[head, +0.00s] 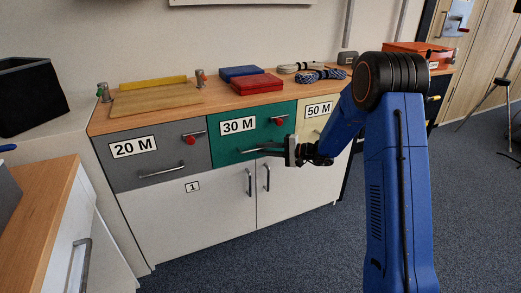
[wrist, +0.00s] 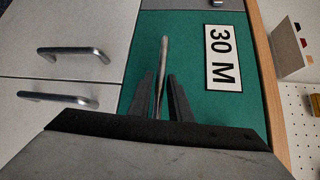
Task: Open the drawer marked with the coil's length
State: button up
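The green drawer (head: 226,146) is marked 30 M, between a grey drawer (head: 160,157) marked 20 M and a cream drawer (head: 312,125) marked 50 M. All three look closed. My gripper (head: 268,149) is at the green drawer's bar handle (head: 245,151). In the wrist view the handle (wrist: 163,55) runs between my two fingers (wrist: 161,98), with green showing beside it, so the gripper looks open around it. A pale coil (head: 297,67) and a blue-and-white coil (head: 318,76) lie on the worktop. No length is readable on either.
Red knobs with metal bars sit on the grey (head: 190,140) and green (head: 279,121) drawer fronts. White cupboard doors (head: 215,217) are below. Blue (head: 240,72) and red (head: 257,84) boxes and a wooden board (head: 155,101) lie on the worktop. Carpet in front (head: 290,255) is clear.

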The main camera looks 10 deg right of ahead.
jog(key=shift+x, duration=0.9)
grip_shut()
